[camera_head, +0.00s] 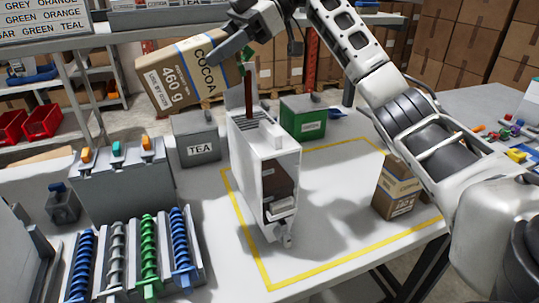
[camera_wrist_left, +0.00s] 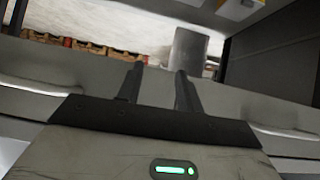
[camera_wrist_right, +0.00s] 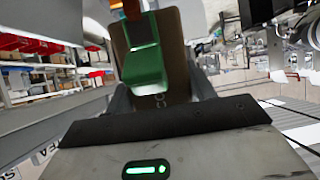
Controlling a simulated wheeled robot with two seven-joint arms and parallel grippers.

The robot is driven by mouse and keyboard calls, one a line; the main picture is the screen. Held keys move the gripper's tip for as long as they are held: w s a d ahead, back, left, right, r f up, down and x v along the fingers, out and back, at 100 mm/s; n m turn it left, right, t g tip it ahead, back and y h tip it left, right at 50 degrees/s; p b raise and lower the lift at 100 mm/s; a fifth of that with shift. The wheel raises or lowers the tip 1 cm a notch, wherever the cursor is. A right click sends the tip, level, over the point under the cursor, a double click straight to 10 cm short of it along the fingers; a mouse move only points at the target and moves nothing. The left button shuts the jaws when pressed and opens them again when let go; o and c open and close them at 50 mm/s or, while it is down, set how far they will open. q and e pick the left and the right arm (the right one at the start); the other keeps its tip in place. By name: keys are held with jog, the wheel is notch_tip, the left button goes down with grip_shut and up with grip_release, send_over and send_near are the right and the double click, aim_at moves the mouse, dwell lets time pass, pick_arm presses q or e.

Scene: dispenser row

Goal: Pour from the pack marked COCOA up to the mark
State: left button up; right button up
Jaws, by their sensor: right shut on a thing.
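The COCOA pack (camera_head: 188,72), a brown 460 g carton, is tilted above the white dispenser (camera_head: 253,150). My right gripper (camera_head: 232,48) is shut on it; the pack also fills the middle of the right wrist view (camera_wrist_right: 172,70). A narrow brown strip (camera_head: 248,92) runs upright between the pack's low right end and the dispenser's top, like a falling stream. Brown shows behind the dispenser's front window (camera_head: 280,182). I cannot make out the mark or exact level. My left gripper (camera_wrist_left: 160,78) is open and empty in the left wrist view, outside the head view.
A grey TEA canister (camera_head: 197,138) and a green canister (camera_head: 303,117) stand behind the dispenser. Another brown carton (camera_head: 397,188) stands right, within the yellow outline. A rack of coiled augers (camera_head: 130,258) is front left. The table between dispenser and carton is clear.

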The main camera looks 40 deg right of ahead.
jog(key=shift+r, duration=0.1)
jog(key=shift+d+y+p, duration=0.1)
jog(key=shift+y+p, duration=0.2)
jog(key=shift+p, duration=0.05)
dwell(0.9)
jog(key=shift+p, duration=0.35)
jog(key=shift+f, duration=0.2)
jog(key=shift+s+d+f+t+y, duration=0.1)
jog(key=shift+d+f+t+y, duration=0.2)
jog(key=shift+y, duration=0.45)
jog(key=shift+s+d+f+t+y, duration=0.1)
jog(key=shift+d+f+y, duration=0.3)
jog(key=shift+y, duration=0.35)
dwell(4.6)
